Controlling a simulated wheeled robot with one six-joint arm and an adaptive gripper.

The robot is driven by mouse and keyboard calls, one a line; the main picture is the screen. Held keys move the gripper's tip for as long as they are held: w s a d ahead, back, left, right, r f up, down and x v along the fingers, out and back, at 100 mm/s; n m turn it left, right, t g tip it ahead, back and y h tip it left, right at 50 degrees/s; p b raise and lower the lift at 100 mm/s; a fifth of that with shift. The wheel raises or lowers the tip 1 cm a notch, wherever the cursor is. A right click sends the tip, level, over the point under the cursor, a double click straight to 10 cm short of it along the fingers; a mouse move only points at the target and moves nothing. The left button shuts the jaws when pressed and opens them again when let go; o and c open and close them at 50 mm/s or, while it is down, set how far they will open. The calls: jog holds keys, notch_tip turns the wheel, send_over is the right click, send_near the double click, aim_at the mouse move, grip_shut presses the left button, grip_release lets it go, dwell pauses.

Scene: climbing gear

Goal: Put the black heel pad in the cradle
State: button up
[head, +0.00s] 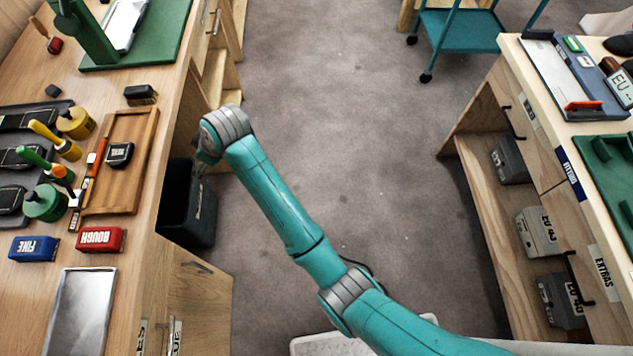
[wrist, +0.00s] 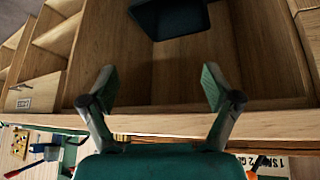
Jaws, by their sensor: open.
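A small black pad with white lettering (head: 119,154) lies in a shallow wooden tray (head: 133,122) on the left bench; it may be the heel pad, but the lettering is too small to read surely. I cannot tell for certain which thing is the cradle. My gripper (head: 199,170) hangs past the right edge of the left bench, by a dark bin, small and partly hidden in the head view. In the wrist view my gripper (wrist: 158,76) is open, with nothing between its fingers, facing wooden shelving.
The dark bin (head: 204,212) stands beside the left bench. Brushes, jars, a blue block (head: 34,248) and a red block (head: 100,239) crowd that bench. A green stand (head: 95,40) is at its far end. The grey floor (head: 350,130) between the benches is clear.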

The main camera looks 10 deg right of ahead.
jog(key=s+d+f+m+t, duration=0.2)
jog(key=s+d+f, duration=0.2)
jog(key=d+f, duration=0.5)
jog(key=s+d+f+m+t+h, duration=0.1)
jog(key=s+d+f+m+t, duration=0.15)
jog(key=s+d, duration=0.55)
jog(key=s+d+f+m+t+h, duration=0.1)
jog(key=s+d+f+m+t, duration=0.15)
jog(key=s+d, duration=0.5)
jog(key=s+d+r+m+t+h, duration=0.1)
jog(key=s+d+r, duration=0.3)
jog(key=s+r, duration=0.2)
jog(key=s+d+r+m+t+h, duration=0.1)
jog(key=s+d+r, duration=0.4)
jog(key=s, duration=0.5)
jog(key=s+d+r+m+t+h, duration=0.1)
jog(key=s+d+r+m+t, duration=0.1)
jog(key=s+d+r, duration=0.3)
jog(key=s+r+m, duration=0.1)
jog(key=s+r, duration=0.2)
jog(key=r, duration=0.1)
jog(key=shift+d, duration=0.25)
